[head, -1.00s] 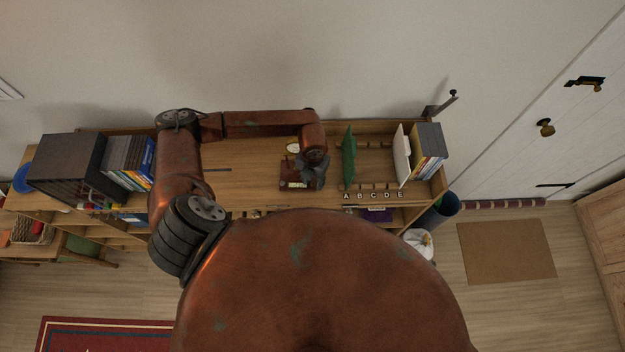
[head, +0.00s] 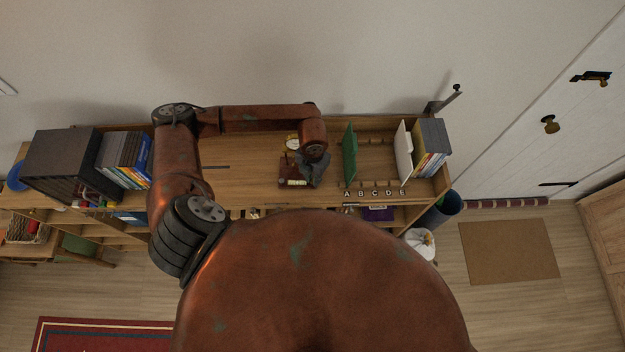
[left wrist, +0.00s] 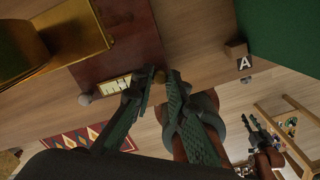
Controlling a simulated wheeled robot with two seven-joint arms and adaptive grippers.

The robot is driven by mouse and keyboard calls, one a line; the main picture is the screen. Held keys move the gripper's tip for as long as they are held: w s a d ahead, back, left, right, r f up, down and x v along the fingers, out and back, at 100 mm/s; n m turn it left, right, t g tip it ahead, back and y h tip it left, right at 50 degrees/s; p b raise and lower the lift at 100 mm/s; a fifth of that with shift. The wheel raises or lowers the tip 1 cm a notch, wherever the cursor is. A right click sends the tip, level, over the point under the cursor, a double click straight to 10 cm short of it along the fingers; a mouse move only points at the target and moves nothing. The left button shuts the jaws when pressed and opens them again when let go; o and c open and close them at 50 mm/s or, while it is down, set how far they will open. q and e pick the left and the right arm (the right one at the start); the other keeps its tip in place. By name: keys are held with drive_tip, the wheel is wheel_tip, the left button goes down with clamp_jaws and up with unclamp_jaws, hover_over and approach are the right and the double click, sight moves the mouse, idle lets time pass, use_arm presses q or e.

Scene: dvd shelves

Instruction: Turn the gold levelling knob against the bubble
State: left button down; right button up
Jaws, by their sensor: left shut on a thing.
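A dark red-brown wooden device (head: 286,168) stands on the shelf top, with a pale bubble vial (left wrist: 112,86) on its front edge. The vial also shows in the head view (head: 297,183); the bubble is too small to read. A gold knob (left wrist: 159,76) sits at the vial's right end and a silver knob (left wrist: 84,99) at its left. My left gripper (left wrist: 157,84) has its two fingers either side of the gold knob, shut on it. In the head view the left gripper (head: 314,172) hides the knob. My right gripper appears small at the right of the wrist view (left wrist: 254,122), its jaws unclear.
A green upright panel (head: 349,153) stands just right of the left gripper. Letter blocks A to E (head: 374,193) line the front edge. A white panel (head: 403,152) and boxes are farther right. A gold part (left wrist: 60,40) stands on the device. The shelf left of it is clear.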

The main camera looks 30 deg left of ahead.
sight(312, 181)
drive_tip(key=shift+f, duration=0.3)
use_arm(q)
drive_tip(key=c, duration=1.9)
unclamp_jaws()
use_arm(e)
drive_tip(key=shift+a, duration=0.2)
drive_tip(key=shift+d, duration=0.1)
use_arm(q)
drive_tip(key=shift+r, duration=0.25)
wheel_tip(312, 181, up, 12)
drive_tip(key=shift+f, duration=0.2)
drive_tip(key=shift+a, duration=0.1)
